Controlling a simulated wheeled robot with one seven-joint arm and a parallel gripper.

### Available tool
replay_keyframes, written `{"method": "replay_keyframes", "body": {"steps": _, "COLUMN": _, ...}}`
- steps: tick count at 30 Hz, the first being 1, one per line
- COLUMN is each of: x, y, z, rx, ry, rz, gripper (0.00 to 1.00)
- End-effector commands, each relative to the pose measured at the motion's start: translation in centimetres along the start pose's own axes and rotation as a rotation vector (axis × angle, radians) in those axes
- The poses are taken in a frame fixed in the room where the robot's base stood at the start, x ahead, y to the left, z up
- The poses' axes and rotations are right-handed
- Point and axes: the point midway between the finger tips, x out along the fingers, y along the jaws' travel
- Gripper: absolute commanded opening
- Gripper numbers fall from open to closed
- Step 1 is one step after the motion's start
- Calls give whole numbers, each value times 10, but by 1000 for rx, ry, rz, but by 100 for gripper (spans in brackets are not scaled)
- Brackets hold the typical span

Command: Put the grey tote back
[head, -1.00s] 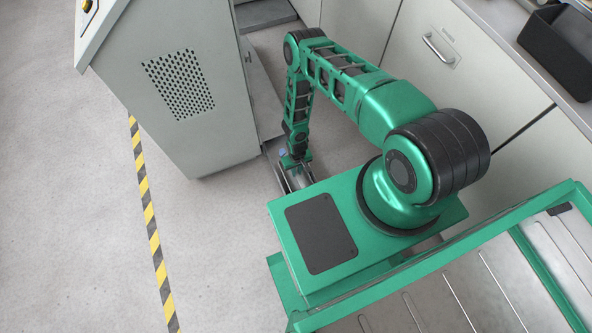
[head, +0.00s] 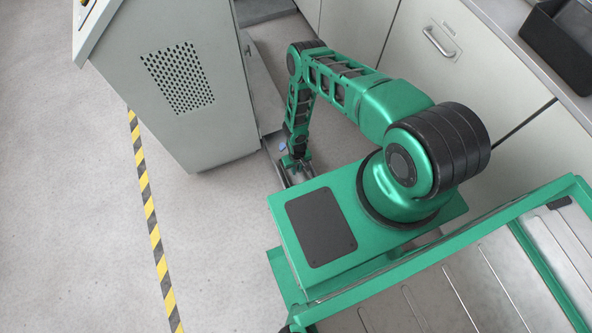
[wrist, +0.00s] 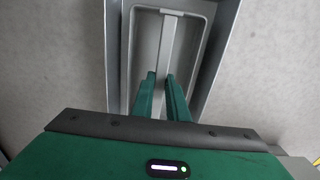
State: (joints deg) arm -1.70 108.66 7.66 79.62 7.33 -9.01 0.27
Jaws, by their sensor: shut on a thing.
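The grey tote (wrist: 207,65) shows in the wrist view as a shallow, pale-lined box with a raised rim and a bar down its middle. My gripper (wrist: 161,77) has its two green fingers close together over the tote, shut on that middle bar. In the head view my gripper (head: 295,163) hangs low, between the grey machine and my green base. Only a small part of the tote (head: 282,176) shows there, beside the fingers. My arm and base hide the rest. I cannot tell whether the tote touches the floor.
A grey machine cabinet (head: 195,110) with a perforated panel stands left of my arm. White cabinets (head: 440,60) run along the right, with a black bin (head: 562,45) on the counter. A yellow-black floor stripe (head: 152,220) runs at left. The floor (head: 70,210) beyond it is clear.

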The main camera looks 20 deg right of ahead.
Motion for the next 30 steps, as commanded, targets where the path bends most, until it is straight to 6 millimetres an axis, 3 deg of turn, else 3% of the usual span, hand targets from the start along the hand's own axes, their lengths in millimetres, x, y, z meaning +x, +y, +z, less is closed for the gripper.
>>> {"method": "replay_keyframes", "body": {"steps": 21, "x": 10, "y": 0, "z": 0, "rx": 0, "ry": 0, "rz": 0, "gripper": 0}}
{"method": "replay_keyframes", "body": {"steps": 22, "x": 10, "y": 0, "z": 0, "rx": 0, "ry": 0, "rz": 0, "gripper": 18}}
{"method": "replay_keyframes", "body": {"steps": 24, "x": 10, "y": 0, "z": 0, "rx": 0, "ry": 0, "rz": 0, "gripper": 35}}
{"method": "replay_keyframes", "body": {"steps": 30, "x": 10, "y": 0, "z": 0, "rx": 0, "ry": 0, "rz": 0, "gripper": 35}}
